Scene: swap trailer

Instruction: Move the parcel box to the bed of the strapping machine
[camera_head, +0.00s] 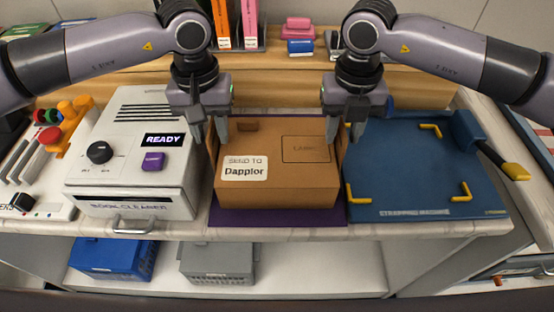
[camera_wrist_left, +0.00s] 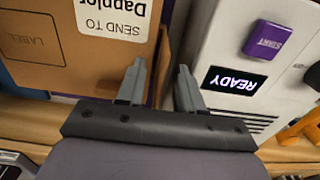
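The brown parcel box (camera_head: 275,190) stands on a purple mat (camera_head: 278,217) at mid-counter, with a "SEND TO Dapplor" label; it also shows in the left wrist view (camera_wrist_left: 75,75). My left gripper (camera_head: 210,138) is open at its left side; in the left wrist view (camera_wrist_left: 160,95) a thin brown upright edge lies between the spread fingers. My right gripper (camera_head: 343,140) is open at the box's right side, its fingers apart around the edge there. Whether either touches is unclear. The strapping machine's blue bed (camera_head: 410,180), with yellow corner brackets, lies empty to the right.
A white book cleaner (camera_head: 130,185) reading "READY" stands close left of the box, near my left gripper. The strapping machine's dark arm with a yellow handle (camera_head: 515,172) is at the bed's right. A wooden ledge (camera_head: 270,75) runs behind. Blue and grey crates sit below.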

